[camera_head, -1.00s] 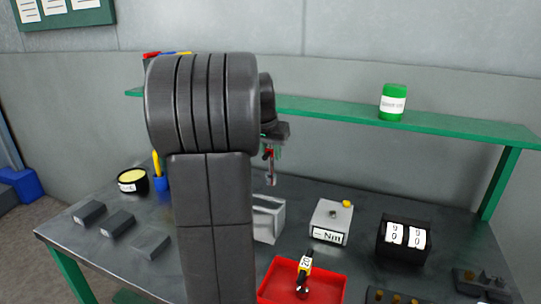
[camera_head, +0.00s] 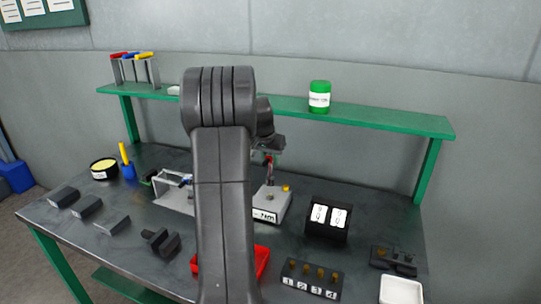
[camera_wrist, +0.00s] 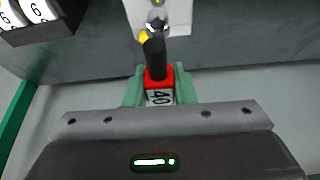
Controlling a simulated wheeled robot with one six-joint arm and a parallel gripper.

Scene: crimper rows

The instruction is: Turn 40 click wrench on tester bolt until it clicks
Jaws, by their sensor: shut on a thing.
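My gripper (camera_head: 268,152) is shut on the 40 click wrench (camera_head: 269,172), which hangs downward over the tester. In the wrist view, the green jaws of my gripper (camera_wrist: 160,92) hold the wrench by its red part marked 40 (camera_wrist: 158,86), and its dark end points at the tester's metal bolt (camera_wrist: 157,20). The grey tester (camera_head: 266,213), labelled Nm, stands on the bench with a yellow knob (camera_head: 286,188) on top. The wrench end overlaps the bolt in view; I cannot tell whether it is seated on it.
A black counter box (camera_head: 328,234) stands right of the tester. A numbered block (camera_head: 312,294) and a red tray (camera_head: 262,262), partly hidden by my arm, are in front. A grey holder (camera_head: 174,201) is to the left. A green shelf (camera_head: 380,117) runs behind.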

